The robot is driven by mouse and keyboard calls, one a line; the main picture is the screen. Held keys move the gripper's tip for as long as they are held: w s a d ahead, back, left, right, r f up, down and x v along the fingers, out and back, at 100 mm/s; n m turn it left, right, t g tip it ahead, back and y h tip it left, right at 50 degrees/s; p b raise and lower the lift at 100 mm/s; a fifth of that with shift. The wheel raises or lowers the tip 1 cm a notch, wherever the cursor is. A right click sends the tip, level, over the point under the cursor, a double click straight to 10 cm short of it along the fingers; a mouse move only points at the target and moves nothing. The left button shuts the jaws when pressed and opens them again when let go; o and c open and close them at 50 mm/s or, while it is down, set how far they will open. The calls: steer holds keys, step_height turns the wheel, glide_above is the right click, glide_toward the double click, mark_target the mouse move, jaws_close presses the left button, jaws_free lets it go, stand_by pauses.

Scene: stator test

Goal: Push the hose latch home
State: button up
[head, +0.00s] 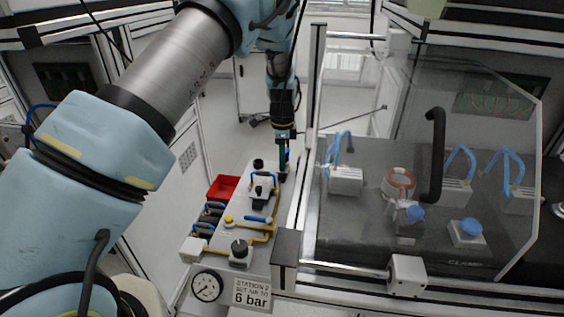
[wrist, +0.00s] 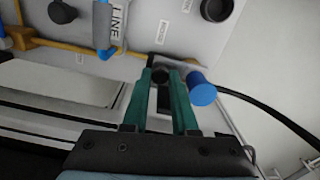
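My gripper (wrist: 162,74) points at the far end of the grey panel (wrist: 135,20), its two green fingers apart. A dark round part (wrist: 161,76) shows between the fingertips; I cannot tell whether they touch it. A blue cylinder (wrist: 201,88) sits just right of the right fingertip, beside a black hose (wrist: 265,109) that runs off to the right. I cannot tell for sure which part is the hose latch or how far in it sits. In the head view my gripper (head: 282,150) is small, upright over the panel's far end, and hides part of the fitting there.
The panel carries black knobs (head: 240,248), yellow pipes and blue handles. A red bin (head: 222,187) stands at its left. A pressure gauge (head: 207,286) and a "6 bar" sign (head: 252,295) are in front. A clear guard (head: 440,150) and its metal post (head: 310,130) stand close on the right.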

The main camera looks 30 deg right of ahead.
steer(key=o, duration=0.5)
steer(key=shift+d, duration=0.1)
step_height(320, 180, up, 11)
steer(key=shift+f+b, duration=0.1)
steer(key=shift+b, duration=1.15)
steer(key=w+a+r+n, duration=0.15)
steer(key=a+n, duration=0.45)
steer(key=a, duration=0.7)
steer(key=w+a+r+n, duration=0.15)
steer(key=a+n, duration=0.45)
steer(key=a, duration=0.6)
steer(key=s+a+n, duration=0.3)
steer(key=s+a, duration=0.1)
steer(key=a, duration=0.2)
steer(key=s+a+n+t, duration=0.1)
steer(key=s+a+n, duration=0.3)
steer(key=a, duration=0.2)
steer(key=s+a+n, duration=0.4)
steer(key=a, duration=0.2)
steer(key=shift+s+t, duration=0.3)
steer(key=shift+s, duration=0.1)
